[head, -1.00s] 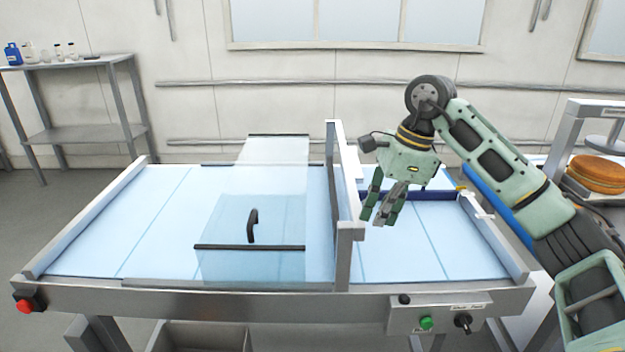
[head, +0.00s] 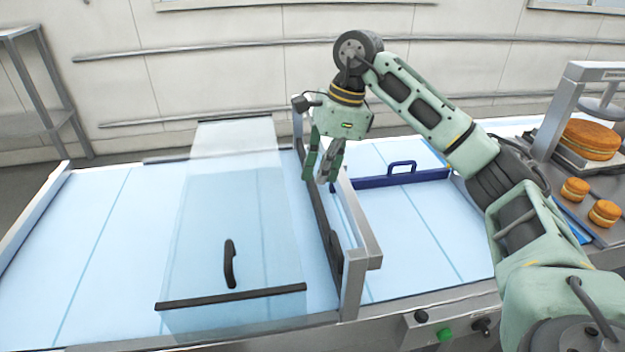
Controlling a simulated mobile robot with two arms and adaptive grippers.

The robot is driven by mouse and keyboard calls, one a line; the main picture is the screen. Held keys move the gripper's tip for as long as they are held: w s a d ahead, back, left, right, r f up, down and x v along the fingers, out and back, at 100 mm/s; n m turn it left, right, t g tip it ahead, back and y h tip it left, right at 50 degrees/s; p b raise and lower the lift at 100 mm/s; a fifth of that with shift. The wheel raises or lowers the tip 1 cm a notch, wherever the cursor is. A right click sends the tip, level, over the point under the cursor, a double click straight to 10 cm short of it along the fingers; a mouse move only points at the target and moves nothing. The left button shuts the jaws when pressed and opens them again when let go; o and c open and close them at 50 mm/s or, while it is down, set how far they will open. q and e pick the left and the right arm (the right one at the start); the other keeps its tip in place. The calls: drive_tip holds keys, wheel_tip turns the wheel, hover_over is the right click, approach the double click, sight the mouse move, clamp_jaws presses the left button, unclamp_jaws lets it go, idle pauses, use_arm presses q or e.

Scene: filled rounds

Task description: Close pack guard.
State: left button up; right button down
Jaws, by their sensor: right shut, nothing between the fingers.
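The pack guard (head: 225,200) is a clear panel with a dark bar along its front edge and a black handle (head: 230,264). It spans the left part of the light-blue conveyor belt (head: 90,250), to the left of the grey upright frame (head: 352,285). I cannot tell how far its front edge is above the belt. My right gripper (head: 323,178) points down, shut and empty, beside the top of the frame, up and to the right of the handle and apart from it. My left gripper is not in view.
A blue bar with a handle (head: 402,170) crosses the belt right of the frame. A green button (head: 444,335) and knob sit on the front panel. Sponge-like cakes (head: 590,140) lie on a stand at right. The belt left of the guard is clear.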

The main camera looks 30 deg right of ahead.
sight(208, 225)
drive_tip(key=p+x, duration=0.2)
drive_tip(key=x, duration=0.6)
drive_tip(key=shift+f, duration=0.3)
drive_tip(key=shift+s+a, duration=0.1)
drive_tip(key=w+a+b, duration=0.1)
drive_tip(key=w+a, duration=0.1)
drive_tip(key=a, duration=0.5)
drive_tip(key=w+a+b, duration=0.1)
drive_tip(key=w+a, duration=0.1)
drive_tip(key=a, duration=0.5)
drive_tip(key=w+a+b, duration=0.1)
drive_tip(key=w+a, duration=0.2)
drive_tip(key=a, duration=0.4)
drive_tip(key=shift+w+f, duration=0.1)
drive_tip(key=shift+f, duration=0.15)
